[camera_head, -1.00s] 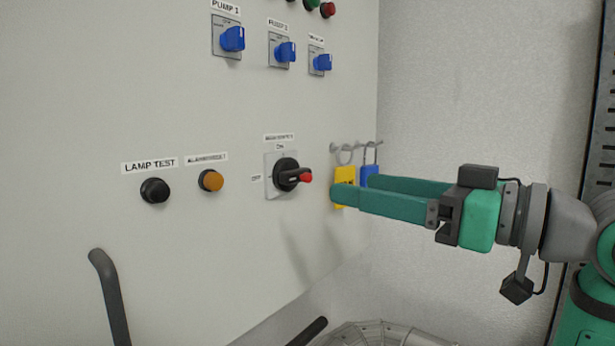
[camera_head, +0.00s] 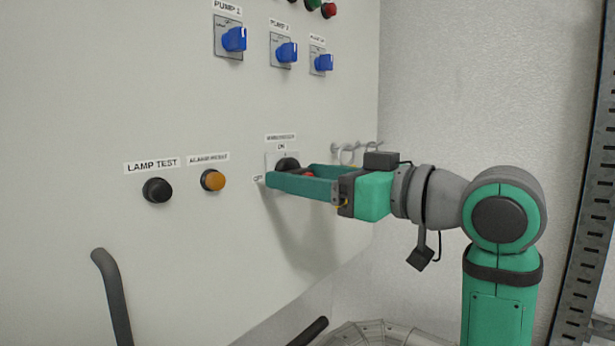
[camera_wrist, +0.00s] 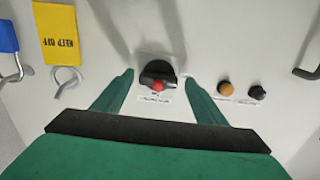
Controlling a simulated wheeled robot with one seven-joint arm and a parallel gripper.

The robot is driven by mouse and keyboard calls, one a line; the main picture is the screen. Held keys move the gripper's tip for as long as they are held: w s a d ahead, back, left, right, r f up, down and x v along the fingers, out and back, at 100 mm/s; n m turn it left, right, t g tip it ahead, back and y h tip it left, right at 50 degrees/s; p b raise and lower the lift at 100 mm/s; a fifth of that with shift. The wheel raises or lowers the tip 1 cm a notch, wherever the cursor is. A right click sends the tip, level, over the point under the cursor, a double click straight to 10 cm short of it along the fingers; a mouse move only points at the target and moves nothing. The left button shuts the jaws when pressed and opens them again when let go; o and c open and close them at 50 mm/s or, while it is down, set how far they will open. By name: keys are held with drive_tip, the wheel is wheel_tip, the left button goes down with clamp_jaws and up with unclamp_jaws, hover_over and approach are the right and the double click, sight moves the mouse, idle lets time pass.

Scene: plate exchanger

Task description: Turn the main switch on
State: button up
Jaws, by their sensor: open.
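The main switch is a black rotary knob (camera_head: 287,164) with a red-tipped handle on a grey plate (camera_head: 271,160) on the cabinet front. In the wrist view the knob (camera_wrist: 158,72) and its red tip sit between my two fingers. My gripper (camera_head: 292,178) is open, with its green fingers on either side of the handle and the tips close to the panel. In the head view the near finger hides the lower part of the switch and most of the handle. I cannot tell whether a finger touches the handle.
A yellow "KEEP OFF" tag (camera_wrist: 58,33) and a blue padlock (camera_wrist: 6,38) hang from hooks beside the switch. An orange button (camera_head: 213,180) and a black lamp test button (camera_head: 157,190) are to the left. Blue pump switches (camera_head: 234,39) sit above. A dark handle (camera_head: 112,295) is at lower left.

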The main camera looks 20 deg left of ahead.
drive_tip(key=shift+d, duration=0.1)
drive_tip(key=shift+c, duration=0.3)
drive_tip(key=shift+w, duration=0.1)
drive_tip(key=c, duration=1)
drive_tip(key=shift+m, duration=0.3)
drive_tip(key=m, duration=0.3)
drive_tip(key=shift+w+m, duration=0.1)
drive_tip(key=shift+m, duration=0.3)
drive_tip(key=m, duration=0.9)
drive_tip(key=shift+f+m, duration=0.15)
drive_tip(key=shift+m, duration=2.05)
